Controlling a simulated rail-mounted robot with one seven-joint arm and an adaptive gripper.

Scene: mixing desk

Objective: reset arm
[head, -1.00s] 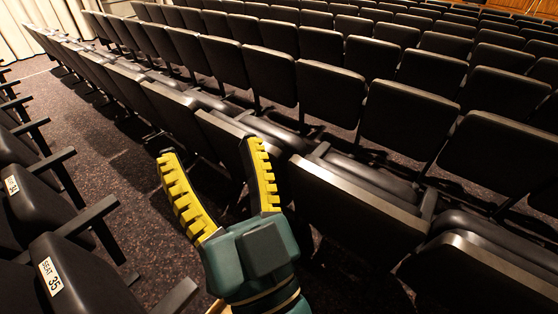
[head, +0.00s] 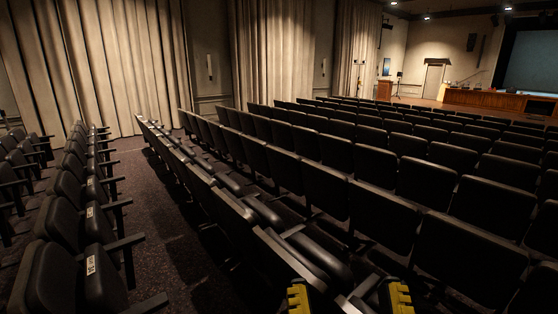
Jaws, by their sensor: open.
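My gripper (head: 348,296) shows only as two yellow ridged fingertips at the bottom edge of the head view, right of centre. The fingers stand apart with nothing between them, so it is open and empty. Its body and the rest of the arm are out of the frame. The fingertips appear in front of the dark seat backs; I cannot tell how far they are from them.
Rows of dark seats (head: 372,167) fill the middle and right. More seats (head: 65,191) line the left, with a carpeted aisle (head: 160,215) between. Beige curtains (head: 95,65) hang behind. A stage (head: 484,99) with a screen (head: 532,62) is at the far right.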

